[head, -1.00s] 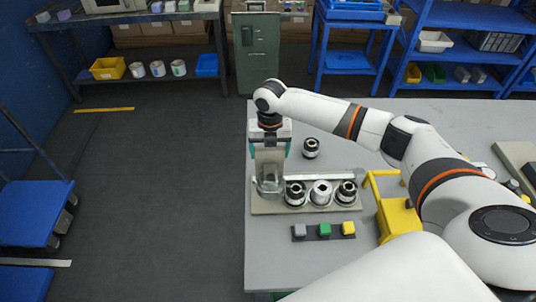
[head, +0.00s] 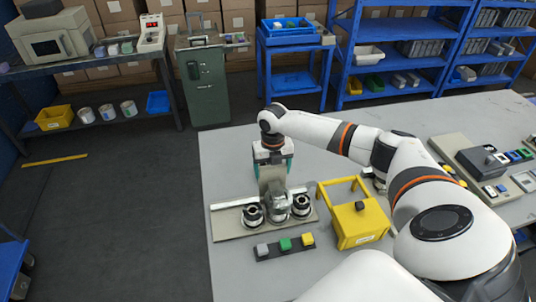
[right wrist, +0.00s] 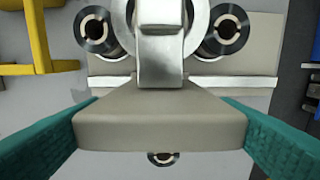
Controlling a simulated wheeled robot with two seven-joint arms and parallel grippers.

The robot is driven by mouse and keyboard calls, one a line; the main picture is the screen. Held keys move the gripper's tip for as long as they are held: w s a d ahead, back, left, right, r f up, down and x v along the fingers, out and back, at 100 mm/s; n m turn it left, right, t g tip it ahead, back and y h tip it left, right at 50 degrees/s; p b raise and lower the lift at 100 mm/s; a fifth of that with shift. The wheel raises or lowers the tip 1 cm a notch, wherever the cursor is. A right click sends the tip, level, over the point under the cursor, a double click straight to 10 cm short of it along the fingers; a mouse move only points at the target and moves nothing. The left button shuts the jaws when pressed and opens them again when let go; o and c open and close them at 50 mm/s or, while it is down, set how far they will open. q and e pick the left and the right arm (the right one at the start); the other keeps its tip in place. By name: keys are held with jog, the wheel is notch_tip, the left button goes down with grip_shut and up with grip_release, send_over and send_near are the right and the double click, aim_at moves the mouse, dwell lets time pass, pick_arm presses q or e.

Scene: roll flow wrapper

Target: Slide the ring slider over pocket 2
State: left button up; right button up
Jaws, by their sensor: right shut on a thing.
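My right gripper (head: 274,165) is shut on the ring slider (head: 272,184), a grey-beige bracket with a metal ring at its low end. The teal fingers clamp its wide block, which also shows in the right wrist view (right wrist: 160,118). The ring is over the middle roll of the beige tray (head: 232,231); that roll's white rim (right wrist: 198,14) shows partly beside the slider. Dark-ended rolls stand in the pockets on both sides, at the left (head: 252,216) and the right (head: 301,206). The exact ring-to-pocket alignment is partly hidden. My left gripper is out of view.
A strip with grey, green and yellow buttons (head: 286,245) lies in front of the tray. A yellow frame box (head: 360,222) stands close to its right. The table's left side is clear.

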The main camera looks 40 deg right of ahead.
jog(key=shift+w, duration=0.1)
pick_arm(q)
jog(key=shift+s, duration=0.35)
pick_arm(e)
jog(key=o, duration=1.3)
pick_arm(q)
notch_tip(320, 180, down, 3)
jog(key=b, duration=0.3)
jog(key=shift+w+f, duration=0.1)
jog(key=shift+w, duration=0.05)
pick_arm(e)
notch_tip(320, 180, up, 12)
